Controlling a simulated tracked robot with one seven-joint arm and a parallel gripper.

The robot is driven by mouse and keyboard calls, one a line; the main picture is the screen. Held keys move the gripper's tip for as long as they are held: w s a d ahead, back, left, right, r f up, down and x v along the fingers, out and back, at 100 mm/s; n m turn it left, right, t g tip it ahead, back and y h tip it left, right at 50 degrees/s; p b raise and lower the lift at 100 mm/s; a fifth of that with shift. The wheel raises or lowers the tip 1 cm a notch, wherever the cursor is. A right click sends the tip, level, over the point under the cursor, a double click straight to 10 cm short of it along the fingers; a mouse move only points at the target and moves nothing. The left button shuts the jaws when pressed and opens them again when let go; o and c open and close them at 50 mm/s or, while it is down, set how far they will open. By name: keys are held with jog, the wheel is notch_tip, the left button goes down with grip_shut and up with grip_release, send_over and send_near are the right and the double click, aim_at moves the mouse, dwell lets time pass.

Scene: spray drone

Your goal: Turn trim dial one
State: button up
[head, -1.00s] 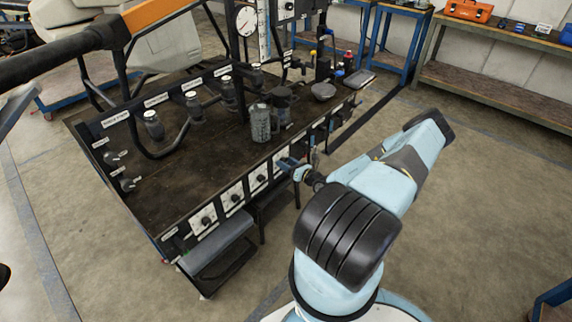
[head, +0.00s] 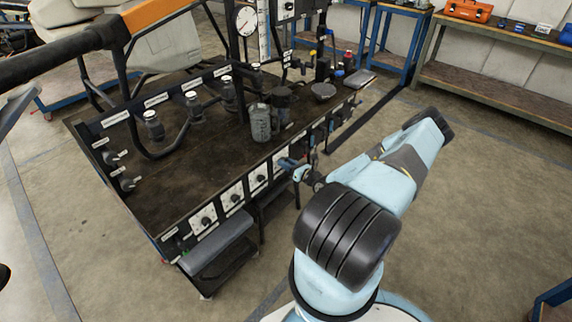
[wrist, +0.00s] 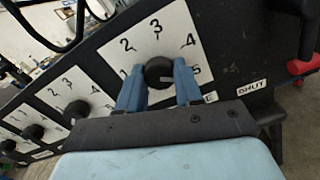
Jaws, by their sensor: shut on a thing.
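My gripper (wrist: 158,82) has its two blue fingers on either side of a round black dial knob (wrist: 158,70) in the wrist view and is shut on it. The knob sits on a white plate (wrist: 128,60) marked 1 to 5. A pale mark on the knob points right, towards the 5. The label under this plate is mostly hidden by my gripper. In the head view my gripper (head: 290,165) is at the right end of the row of dials on the bench's front panel, and the held knob is hidden there.
More dials, such as one with a black knob (wrist: 78,109), line the panel to the left. A red-handled part (wrist: 302,67) and a "SHUT" label (wrist: 252,87) are to the right. The floor (head: 480,220) to the right is clear.

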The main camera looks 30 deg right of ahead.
jog(key=shift+n, duration=0.4)
jog(key=o, duration=1)
jog(key=shift+o, duration=0.2)
jog(key=v, duration=1.3)
jog(key=shift+s, duration=0.4)
jog(key=shift+d, duration=0.1)
